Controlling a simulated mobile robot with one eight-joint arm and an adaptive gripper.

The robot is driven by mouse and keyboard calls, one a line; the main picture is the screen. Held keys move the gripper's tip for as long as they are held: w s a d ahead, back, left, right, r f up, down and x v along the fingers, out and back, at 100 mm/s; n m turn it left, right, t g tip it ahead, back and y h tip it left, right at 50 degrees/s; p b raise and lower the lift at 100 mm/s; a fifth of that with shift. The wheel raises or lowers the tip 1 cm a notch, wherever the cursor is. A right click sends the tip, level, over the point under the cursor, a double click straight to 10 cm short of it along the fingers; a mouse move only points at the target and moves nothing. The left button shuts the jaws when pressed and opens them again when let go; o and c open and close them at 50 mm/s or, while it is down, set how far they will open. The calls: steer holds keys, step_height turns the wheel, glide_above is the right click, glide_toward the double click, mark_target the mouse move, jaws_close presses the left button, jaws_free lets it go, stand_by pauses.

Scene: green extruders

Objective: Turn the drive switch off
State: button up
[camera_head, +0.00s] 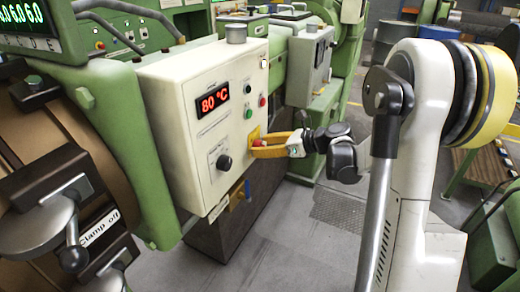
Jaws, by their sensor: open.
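A cream control box (170,105) hangs on the green machine at the picture's middle left. A small red switch handle (262,142) on a yellow plate (254,134) sits near the right edge of its front. I take this for the drive switch; its label is not readable. My gripper (257,147), with yellow fingers, reaches in from the right at this switch. The fingers are open, one above and one below the red handle. The handle is partly hidden by them, and I cannot tell whether they touch it.
The box also carries a red "80 °C" display (213,99), a black knob (224,162), and green and red buttons. A "Clamp off" lever (72,250) stands at lower left. A second grey box (315,62) is behind. Grey floor (300,240) lies open below my arm.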

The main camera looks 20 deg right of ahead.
steer(key=shift+w+a+f, duration=0.1)
steer(key=shift+w+a, duration=0.15)
steer(key=shift+w, duration=0.05)
jaws_close()
steer(key=shift+n, duration=0.3)
steer(key=n+t+h+b, duration=0.1)
steer(key=n+t+h, duration=0.1)
steer(key=n, duration=0.1)
steer(key=shift+s+f+n+b, duration=0.1)
steer(key=shift+n+b, duration=0.3)
steer(key=n+t+h+b, duration=0.1)
steer(key=n+b, duration=0.1)
steer(key=n, duration=0.1)
steer(key=shift+t, duration=0.4)
steer(key=shift+n+t+h+b, duration=0.3)
steer(key=shift+n+t+b, duration=0.2)
steer(key=shift+n+b, duration=0.55)
steer(key=shift+n, duration=0.35)
